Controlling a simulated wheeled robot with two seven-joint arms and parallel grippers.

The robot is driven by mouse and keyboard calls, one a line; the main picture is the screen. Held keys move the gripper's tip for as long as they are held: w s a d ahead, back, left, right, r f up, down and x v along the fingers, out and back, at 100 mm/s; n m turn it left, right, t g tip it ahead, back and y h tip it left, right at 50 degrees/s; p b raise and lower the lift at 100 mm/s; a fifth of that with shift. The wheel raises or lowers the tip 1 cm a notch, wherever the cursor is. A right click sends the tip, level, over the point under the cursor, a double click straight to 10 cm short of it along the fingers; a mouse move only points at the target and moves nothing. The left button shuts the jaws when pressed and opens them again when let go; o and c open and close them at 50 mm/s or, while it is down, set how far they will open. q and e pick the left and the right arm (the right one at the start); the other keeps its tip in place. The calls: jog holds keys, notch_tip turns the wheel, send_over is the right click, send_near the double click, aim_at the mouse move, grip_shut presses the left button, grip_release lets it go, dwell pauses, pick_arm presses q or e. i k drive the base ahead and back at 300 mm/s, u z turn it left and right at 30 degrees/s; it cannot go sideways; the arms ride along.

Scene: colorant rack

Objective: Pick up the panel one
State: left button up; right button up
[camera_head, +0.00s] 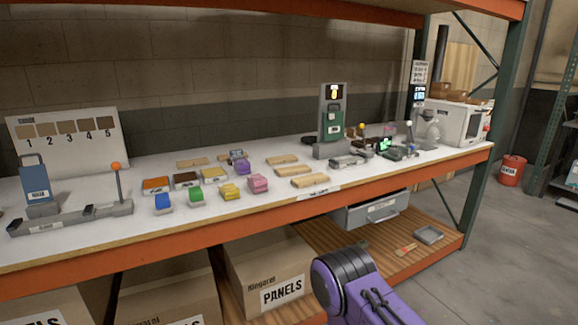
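Several light wooden panels lie flat on the white shelf top. One panel (316,181) is near the front edge, with another panel (289,171) beside it and one more (282,160) behind. A further panel (192,163) lies to the left, towards the back. No number is readable on any of them, so I cannot tell which is panel one. A board with samples numbered 1 to 5 (70,147) stands at the back left. Neither gripper is in view; only a purple part of my arm shows at the bottom.
Coloured blocks, such as a blue one (163,203) and a pink one (258,184), stand left of the panels. A grey-green device (333,139) stands behind them. A lever fixture (72,217) is at the left. Cardboard PANELS boxes (268,268) sit below.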

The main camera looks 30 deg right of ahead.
aim_at(287, 158)
jog(key=k, duration=0.15)
jog(key=u, duration=1.15)
jog(key=i, duration=0.9)
jog(key=z, duration=2.2)
